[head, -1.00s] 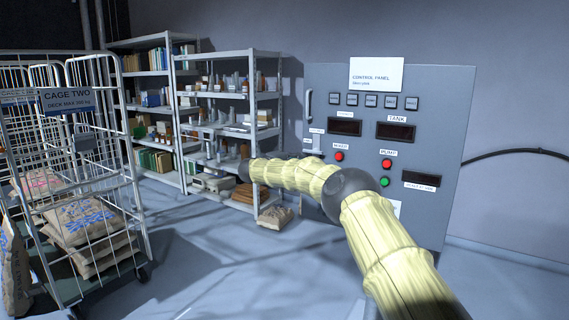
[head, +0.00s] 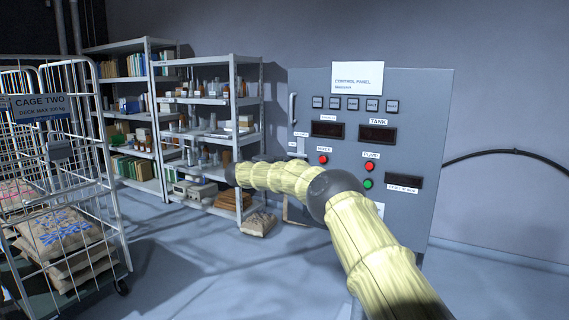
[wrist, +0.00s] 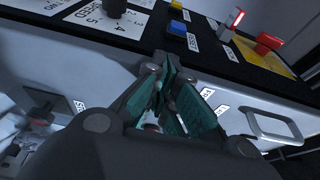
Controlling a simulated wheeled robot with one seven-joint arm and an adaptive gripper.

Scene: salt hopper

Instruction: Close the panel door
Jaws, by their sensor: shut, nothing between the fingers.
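The grey control panel (head: 440,130) stands against the back wall in the head view, with a tall handle (head: 293,108) near its left edge. Its front looks flat; I cannot tell whether this front is a door or stands ajar. My arm's yellow links cover its lower left part. My gripper (wrist: 170,90) shows in the wrist view with its teal fingers shut and empty. It is above or in front of a console with a black top (wrist: 140,25) and a pale front. A silver loop handle (wrist: 272,125) on that front is to the right of the fingers, apart from them.
The console top carries a dark knob (wrist: 115,8), a blue button (wrist: 177,27) and a red switch (wrist: 269,42). In the head view, shelves (head: 205,100) and a sack (head: 258,223) are left of the panel. A wheeled cage (head: 95,150) stands far left. Floor between is clear.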

